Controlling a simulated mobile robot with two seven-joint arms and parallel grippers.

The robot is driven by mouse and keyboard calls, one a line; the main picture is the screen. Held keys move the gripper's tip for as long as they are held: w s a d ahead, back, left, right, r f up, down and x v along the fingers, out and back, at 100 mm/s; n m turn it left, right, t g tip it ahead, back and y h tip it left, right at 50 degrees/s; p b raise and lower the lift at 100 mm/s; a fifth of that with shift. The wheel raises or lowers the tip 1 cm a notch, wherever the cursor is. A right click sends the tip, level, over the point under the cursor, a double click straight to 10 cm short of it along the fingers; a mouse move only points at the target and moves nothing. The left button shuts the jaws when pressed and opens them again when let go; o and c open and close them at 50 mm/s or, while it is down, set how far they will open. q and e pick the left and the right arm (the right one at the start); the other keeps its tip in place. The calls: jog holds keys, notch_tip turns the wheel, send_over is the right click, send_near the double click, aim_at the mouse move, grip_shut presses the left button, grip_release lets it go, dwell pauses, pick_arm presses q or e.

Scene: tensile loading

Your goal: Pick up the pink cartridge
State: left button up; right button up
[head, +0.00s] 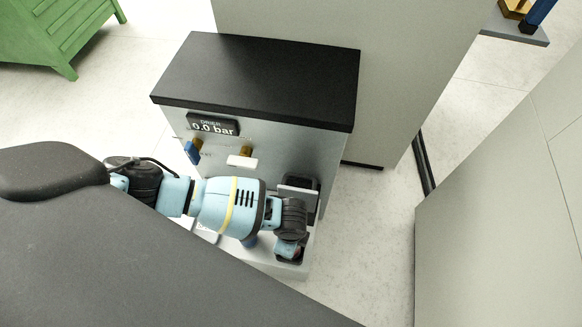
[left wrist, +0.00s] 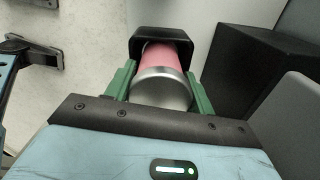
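The pink cartridge (left wrist: 166,57) shows in the left wrist view, with a silver metal end (left wrist: 161,90) facing the camera. Its far part goes into a black holder (left wrist: 150,34). The green fingers of my left gripper (left wrist: 161,84) stand on both sides of the cartridge, very close to its metal end; whether they press on it is unclear. In the head view my left arm reaches across to the lower right front of the grey dryer unit (head: 325,155). There the arm hides the cartridge. My right gripper is not in view.
The dryer has a black top (head: 262,80) and a display (head: 212,126) reading 0.0 bar. A grey cabinet (head: 500,220) stands at the right, with bare floor (head: 375,225) between.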

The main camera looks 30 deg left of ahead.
pick_arm(q)
jog(key=c, duration=0.5)
jog(key=shift+o, duration=0.2)
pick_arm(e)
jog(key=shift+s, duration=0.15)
